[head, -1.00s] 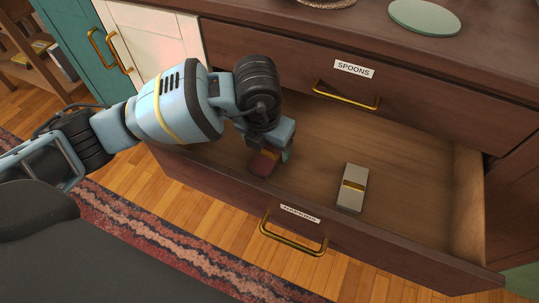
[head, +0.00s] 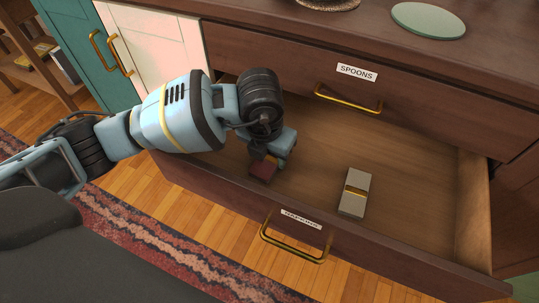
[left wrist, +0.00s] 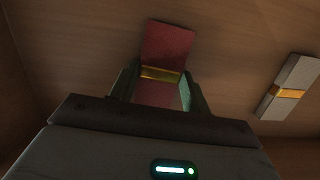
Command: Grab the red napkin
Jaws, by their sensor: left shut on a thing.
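The red napkin (head: 262,171) is folded, with a gold band that shows in the left wrist view, where the napkin (left wrist: 168,42) sits between the fingers. It is in the open lower drawer (head: 410,180), near its left end. My left gripper (head: 268,155) reaches down into the drawer and is shut on the napkin; its fingers (left wrist: 158,88) lie on either side of it at the band. Part of the napkin is hidden by the gripper. My right gripper is not in view.
A grey napkin with a gold band (head: 355,192) lies in the drawer to the right of my gripper. The shut drawer labelled SPOONS (head: 300,70) is above. A brass handle (head: 295,243) is on the open drawer's front.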

